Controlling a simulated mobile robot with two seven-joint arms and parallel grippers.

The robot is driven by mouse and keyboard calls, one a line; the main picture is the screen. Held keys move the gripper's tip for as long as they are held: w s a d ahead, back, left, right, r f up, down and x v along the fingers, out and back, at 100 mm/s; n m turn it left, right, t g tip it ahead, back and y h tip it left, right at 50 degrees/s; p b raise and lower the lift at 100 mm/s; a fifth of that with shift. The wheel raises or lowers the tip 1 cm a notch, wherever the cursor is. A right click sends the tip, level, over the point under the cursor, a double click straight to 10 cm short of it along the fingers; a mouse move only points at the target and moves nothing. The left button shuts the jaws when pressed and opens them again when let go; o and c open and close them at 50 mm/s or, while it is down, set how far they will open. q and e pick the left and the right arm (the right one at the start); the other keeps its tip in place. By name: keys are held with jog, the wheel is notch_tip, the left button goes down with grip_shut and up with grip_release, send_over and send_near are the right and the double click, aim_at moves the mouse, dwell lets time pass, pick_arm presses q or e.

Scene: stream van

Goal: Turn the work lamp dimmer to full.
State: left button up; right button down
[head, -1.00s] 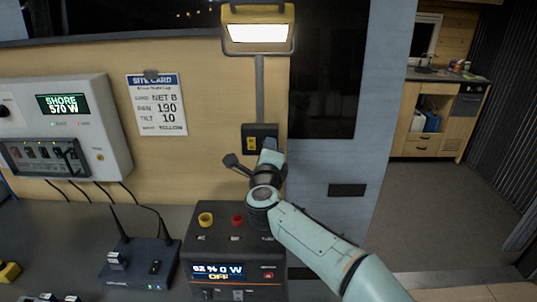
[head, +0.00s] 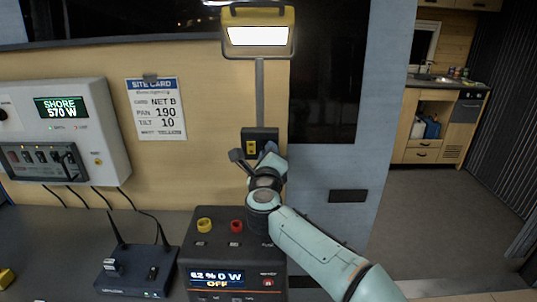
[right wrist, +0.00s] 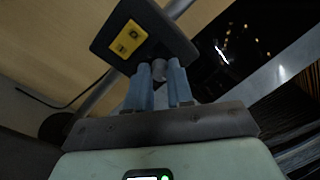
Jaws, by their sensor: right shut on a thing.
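The yellow work lamp (head: 258,36) is lit at the top of a grey post on the wall. Its dark dimmer box (head: 248,143) with a yellow switch plate is lower on the post; it also shows in the right wrist view (right wrist: 153,33). A small grey knob (right wrist: 159,69) sticks out of the box's lower edge. My right gripper (head: 262,153) is at the box, and in the right wrist view its blue fingers (right wrist: 160,76) are shut on the knob from both sides. My arm hides the knob in the head view. My left gripper is not in view.
A power station (head: 236,262) reading 62 %, 0 W, OFF stands on the counter below my right arm. A black router (head: 137,268) with antennas is left of it. A shore power panel (head: 62,130) and a site card (head: 156,108) are on the wall.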

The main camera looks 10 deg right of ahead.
jog(key=c, duration=1.3)
grip_release()
